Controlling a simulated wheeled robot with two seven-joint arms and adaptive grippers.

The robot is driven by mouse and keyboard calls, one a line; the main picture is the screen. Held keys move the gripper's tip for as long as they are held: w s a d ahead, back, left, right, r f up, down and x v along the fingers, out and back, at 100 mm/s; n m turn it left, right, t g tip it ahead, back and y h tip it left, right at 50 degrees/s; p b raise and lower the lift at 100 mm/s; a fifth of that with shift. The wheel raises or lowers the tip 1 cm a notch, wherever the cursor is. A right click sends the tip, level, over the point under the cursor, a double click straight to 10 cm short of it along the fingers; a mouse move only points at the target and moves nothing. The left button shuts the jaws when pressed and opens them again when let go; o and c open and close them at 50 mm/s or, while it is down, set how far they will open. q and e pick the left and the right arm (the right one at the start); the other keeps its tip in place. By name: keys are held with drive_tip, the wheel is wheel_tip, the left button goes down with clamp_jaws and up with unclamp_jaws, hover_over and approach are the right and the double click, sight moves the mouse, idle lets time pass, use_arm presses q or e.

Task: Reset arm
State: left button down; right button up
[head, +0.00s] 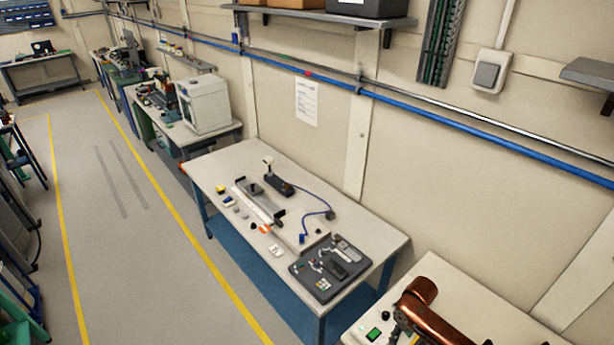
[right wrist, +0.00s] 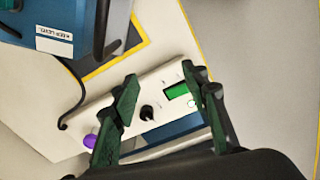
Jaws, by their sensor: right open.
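My right gripper (right wrist: 159,73) is open in the right wrist view, with its two dark green fingers apart and nothing between the tips. Beyond the fingers is a white control box (right wrist: 163,106) with a black knob (right wrist: 147,113), a green display (right wrist: 178,90) and a purple button (right wrist: 90,141). The fingers partly cover the box, and I cannot tell how far above it they are. In the head view, a green-lit control (head: 374,334) shows on the near bench at lower right. My left gripper is in neither view.
A blue case (right wrist: 62,25) with a white label stands beside the control box. In the head view, a long bench (head: 225,165) holds a dark tray (head: 318,290) of tools, a rail fixture and small parts. Open floor (head: 125,240) lies left of it, between yellow lines.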

drive_tip(key=s+a+f+t+y, duration=0.2)
drive_tip(key=s+a+f, duration=0.2)
drive_tip(key=s+a, duration=0.55)
drive_tip(key=s+d+r+m+t+h, duration=0.1)
drive_tip(key=s+d+r+m+h, duration=0.15)
drive_tip(key=s+d, duration=0.55)
drive_tip(key=s+d+r+m+t+h, duration=0.1)
drive_tip(key=s+d+r+m, duration=0.3)
drive_tip(key=s, duration=0.6)
wheel_tip(320, 180, down, 39)
drive_tip(key=n+g+y+b, duration=0.1)
drive_tip(key=n+g+b, duration=0.1)
drive_tip(key=b, duration=0.7)
use_arm(q)
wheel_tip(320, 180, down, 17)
drive_tip(key=b, duration=0.8)
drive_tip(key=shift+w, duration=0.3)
use_arm(e)
drive_tip(key=s+f, duration=1)
drive_tip(key=f, duration=0.3)
drive_tip(key=s+f+g, duration=0.1)
drive_tip(key=s+f, duration=1)
drive_tip(key=f, duration=0.3)
drive_tip(key=shift+a+n, duration=0.3)
drive_tip(key=shift+n, duration=0.05)
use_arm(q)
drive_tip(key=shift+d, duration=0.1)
